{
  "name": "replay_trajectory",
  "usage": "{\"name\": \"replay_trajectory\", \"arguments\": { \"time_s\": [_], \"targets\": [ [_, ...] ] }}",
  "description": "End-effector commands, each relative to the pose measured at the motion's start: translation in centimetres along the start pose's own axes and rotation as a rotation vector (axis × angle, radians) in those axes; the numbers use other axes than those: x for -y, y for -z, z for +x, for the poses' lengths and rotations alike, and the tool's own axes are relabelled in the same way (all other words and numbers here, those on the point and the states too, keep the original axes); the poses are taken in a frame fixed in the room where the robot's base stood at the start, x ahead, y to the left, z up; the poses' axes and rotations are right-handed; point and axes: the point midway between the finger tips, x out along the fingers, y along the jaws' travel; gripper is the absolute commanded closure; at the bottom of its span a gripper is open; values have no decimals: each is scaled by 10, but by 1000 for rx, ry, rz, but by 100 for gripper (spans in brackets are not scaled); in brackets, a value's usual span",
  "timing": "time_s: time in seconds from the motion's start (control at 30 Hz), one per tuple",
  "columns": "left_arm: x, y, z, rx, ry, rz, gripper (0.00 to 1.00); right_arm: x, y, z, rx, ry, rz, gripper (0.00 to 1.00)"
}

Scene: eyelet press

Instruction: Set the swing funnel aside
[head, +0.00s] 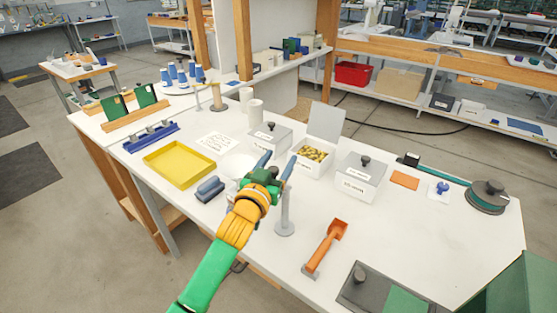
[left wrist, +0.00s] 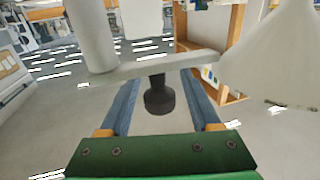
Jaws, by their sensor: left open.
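The swing funnel shows in the left wrist view as a white cone (left wrist: 275,55) at the right, joined by a flat pale arm (left wrist: 190,64) to an upright post (left wrist: 92,35) at the left. A black knob (left wrist: 159,97) sits on this arm. In the head view the pale funnel (head: 238,166) is partly hidden behind my left gripper, and the post (head: 285,212) stands on a round base. My left gripper (head: 276,161) is open. Its two blue fingers lie on either side of the knob, with gaps visible. My right gripper is not in view.
A yellow tray (head: 180,166) and a blue-grey block (head: 210,189) lie to the left. Lidded white bins (head: 358,188) and an open bin of brass pieces (head: 313,170) stand behind. An orange scoop (head: 325,248) lies in front right. The table's right middle is fairly clear.

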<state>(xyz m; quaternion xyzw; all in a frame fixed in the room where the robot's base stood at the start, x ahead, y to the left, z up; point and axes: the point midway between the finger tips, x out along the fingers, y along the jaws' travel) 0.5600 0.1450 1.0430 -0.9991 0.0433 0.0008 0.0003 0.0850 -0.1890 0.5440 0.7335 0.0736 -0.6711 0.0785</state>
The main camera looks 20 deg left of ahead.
Motion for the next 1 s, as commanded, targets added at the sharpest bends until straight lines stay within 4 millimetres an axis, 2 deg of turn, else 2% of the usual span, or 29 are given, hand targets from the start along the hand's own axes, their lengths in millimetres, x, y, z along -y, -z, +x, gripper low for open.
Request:
{"name": "replay_trajectory", "arguments": {
  "time_s": [0.07,0.3,1.0],
  "targets": [
    [0,0,0,0,0,0,36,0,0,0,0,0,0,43],
    [0,0,0,0,0,0,100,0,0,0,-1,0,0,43],
    [0,0,0,0,0,0,100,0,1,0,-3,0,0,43]
  ]
}}
